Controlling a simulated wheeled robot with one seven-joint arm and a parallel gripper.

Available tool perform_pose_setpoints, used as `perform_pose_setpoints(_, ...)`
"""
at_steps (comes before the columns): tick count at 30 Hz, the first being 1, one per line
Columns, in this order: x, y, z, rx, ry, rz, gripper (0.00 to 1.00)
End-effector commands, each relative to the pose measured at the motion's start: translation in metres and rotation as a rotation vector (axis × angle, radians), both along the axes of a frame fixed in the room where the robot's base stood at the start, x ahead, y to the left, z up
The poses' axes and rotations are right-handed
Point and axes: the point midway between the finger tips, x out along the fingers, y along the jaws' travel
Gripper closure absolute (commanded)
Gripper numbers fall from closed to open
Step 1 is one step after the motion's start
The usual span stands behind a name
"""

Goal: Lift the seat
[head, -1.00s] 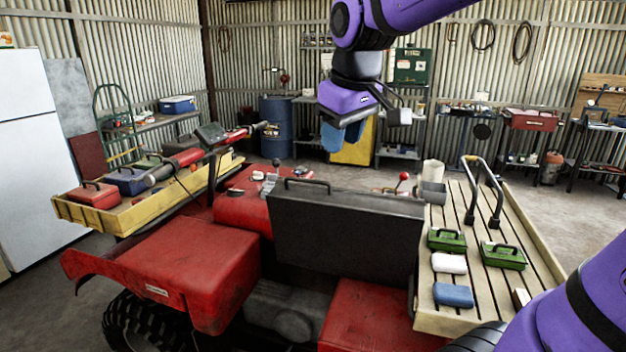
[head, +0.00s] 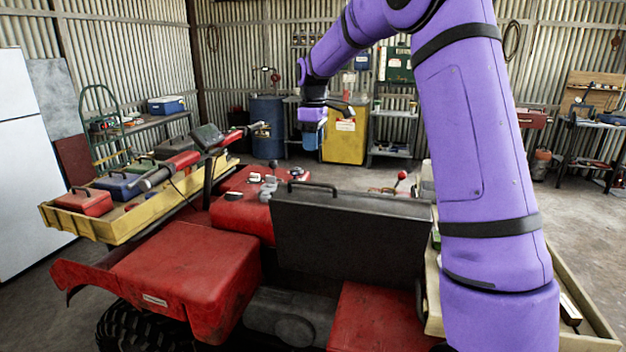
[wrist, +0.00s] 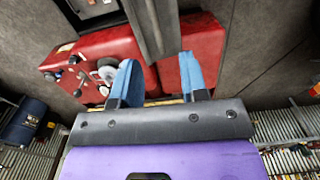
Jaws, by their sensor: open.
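The seat (head: 350,240) is a dark grey-black panel in the middle of the red quad in the head view. It stands upright, its broad face toward me, with a black handle (head: 312,186) near its top edge. My gripper (head: 312,138) is beyond and above the seat, apart from it, partly against the yellow cabinet. In the wrist view, the blue fingers (wrist: 158,78) are spread with nothing held between them. A dark strip (wrist: 146,22) lies beyond the fingers there; I cannot tell if it is the seat's edge. Red bodywork (wrist: 180,75) shows around it.
A control console (head: 270,180) with knobs and a red-topped lever (head: 402,176) stand near the seat.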

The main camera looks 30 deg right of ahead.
Motion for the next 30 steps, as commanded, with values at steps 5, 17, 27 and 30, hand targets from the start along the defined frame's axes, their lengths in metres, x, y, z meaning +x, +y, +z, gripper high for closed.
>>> perform_pose_setpoints(5, 0.011, -0.007, -0.012, 0.007, 0.012, 0.022, 0.6)
perform_pose_setpoints(17, 0.01, -0.006, -0.068, 0.007, 0.017, 0.024, 0.6)
perform_pose_setpoints(27, 0.01, -0.005, -0.112, 0.007, 0.014, 0.024, 0.6)
perform_pose_setpoints(30, 0.01, -0.005, -0.117, 0.007, 0.012, 0.024, 0.6)
